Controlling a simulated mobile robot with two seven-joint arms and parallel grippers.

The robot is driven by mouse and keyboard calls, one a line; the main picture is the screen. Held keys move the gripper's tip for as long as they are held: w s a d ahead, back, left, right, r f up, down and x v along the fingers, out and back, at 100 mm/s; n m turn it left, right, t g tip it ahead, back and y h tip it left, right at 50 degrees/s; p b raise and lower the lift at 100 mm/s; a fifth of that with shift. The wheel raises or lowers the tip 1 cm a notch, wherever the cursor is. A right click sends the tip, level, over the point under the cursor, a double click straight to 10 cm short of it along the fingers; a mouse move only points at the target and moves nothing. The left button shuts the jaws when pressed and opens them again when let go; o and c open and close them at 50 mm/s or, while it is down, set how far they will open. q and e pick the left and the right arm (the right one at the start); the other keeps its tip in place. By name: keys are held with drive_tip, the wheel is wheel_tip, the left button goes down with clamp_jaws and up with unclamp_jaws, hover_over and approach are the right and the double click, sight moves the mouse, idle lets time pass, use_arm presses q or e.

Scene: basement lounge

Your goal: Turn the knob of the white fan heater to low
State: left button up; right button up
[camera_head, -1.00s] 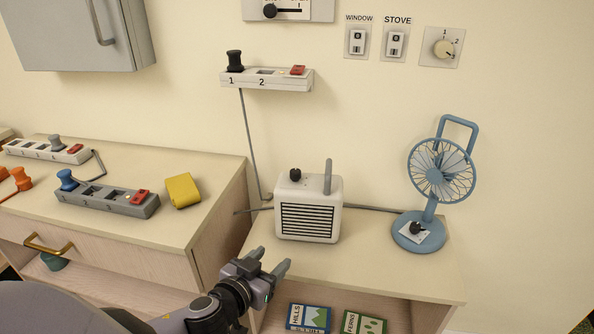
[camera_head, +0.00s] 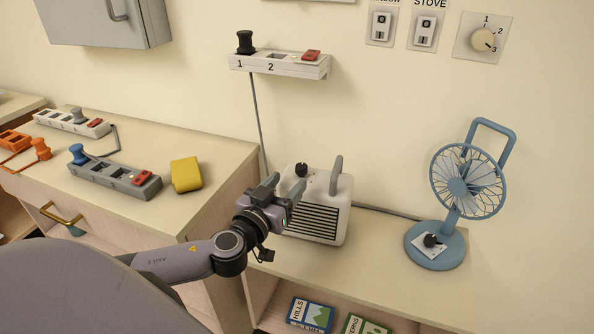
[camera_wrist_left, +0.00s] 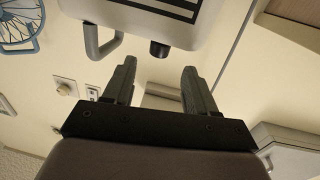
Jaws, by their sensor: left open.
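The white fan heater (camera_head: 327,204) stands on the low shelf against the wall, with a dark slatted front and a grey handle on top. Its black knob (camera_head: 301,170) is on the top at the left. My left gripper (camera_head: 283,188) is open and empty, in front of the heater's left side, hiding part of it. In the left wrist view the two fingers (camera_wrist_left: 157,80) are apart, and the knob (camera_wrist_left: 159,49) lies beyond them, between their lines, not touched. The heater's handle (camera_wrist_left: 103,42) shows to the left there. The knob's setting is too small to read. My right gripper is not seen.
A blue fan (camera_head: 436,251) stands to the right on the same shelf. The higher cabinet at left bears a grey power strip (camera_head: 115,178) and a yellow block (camera_head: 186,174). A wall-mounted strip (camera_head: 281,65) hangs above the heater. Free shelf surface lies between heater and fan.

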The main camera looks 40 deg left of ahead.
sight(298, 171)
use_arm(q)
drive_tip(key=shift+w+a+p, duration=0.15)
drive_tip(key=shift+w+p, duration=0.1)
drive_tip(key=shift+w, duration=1.1)
drive_tip(key=shift+w+a+p, duration=0.15)
drive_tip(key=shift+w+p, duration=0.05)
drive_tip(key=shift+w, duration=1.1)
clamp_jaws()
